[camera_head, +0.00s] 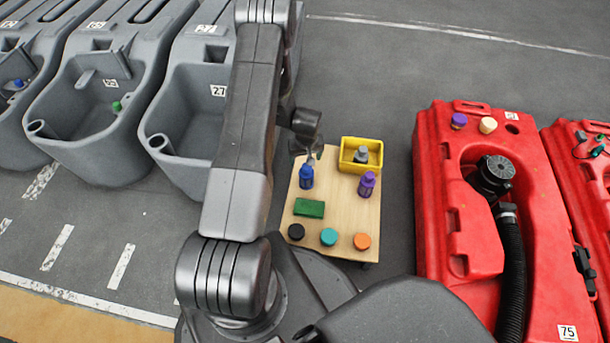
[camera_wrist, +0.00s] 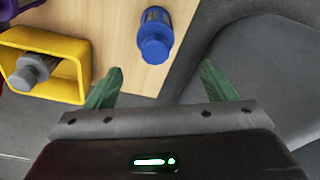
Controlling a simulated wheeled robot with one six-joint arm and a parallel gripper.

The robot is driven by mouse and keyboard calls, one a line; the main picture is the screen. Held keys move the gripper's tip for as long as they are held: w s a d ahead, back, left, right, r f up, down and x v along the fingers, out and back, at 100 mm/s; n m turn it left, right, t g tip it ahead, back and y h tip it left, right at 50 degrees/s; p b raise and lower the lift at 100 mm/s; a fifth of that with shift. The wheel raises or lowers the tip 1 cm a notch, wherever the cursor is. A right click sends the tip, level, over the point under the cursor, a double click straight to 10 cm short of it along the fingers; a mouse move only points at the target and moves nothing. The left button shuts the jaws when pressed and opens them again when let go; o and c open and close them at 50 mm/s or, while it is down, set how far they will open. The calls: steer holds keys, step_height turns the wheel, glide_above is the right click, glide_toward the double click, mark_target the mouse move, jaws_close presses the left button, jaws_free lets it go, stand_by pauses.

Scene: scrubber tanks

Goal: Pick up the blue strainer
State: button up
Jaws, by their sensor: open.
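The blue strainer (camera_head: 306,177) stands upright near the left edge of a small wooden table (camera_head: 340,205). In the wrist view the blue strainer (camera_wrist: 155,35) shows at the top, with its round cap toward the camera. My gripper (camera_head: 307,152) is above the table's back left corner, just behind the strainer in the head view. In the wrist view my gripper (camera_wrist: 160,78) has its two green fingers apart with nothing between them. The strainer lies beyond the fingertips and does not appear to be touched.
A yellow bin (camera_head: 347,164) holding a grey fitting is right of the strainer. A purple strainer (camera_head: 367,184), a green block (camera_head: 309,208) and black, teal and orange caps (camera_head: 329,237) share the table. Grey tanks (camera_head: 95,110) stand left, red tanks (camera_head: 465,220) right.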

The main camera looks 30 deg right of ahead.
mark_target(305, 166)
steer(key=f, duration=0.4)
steer(key=f+b, duration=0.1)
steer(key=f, duration=0.1)
steer(key=shift+w+d, duration=0.1)
steer(key=shift+w, duration=0.3)
steer(key=f, duration=0.1)
steer(key=f+b, duration=0.1)
steer(key=f, duration=0.1)
steer(key=f+b, duration=0.1)
steer(key=f, duration=0.1)
steer(key=shift+d+f, duration=0.1)
steer(key=shift+d, duration=0.2)
steer(key=shift+s, duration=0.1)
steer(key=c, duration=1.1)
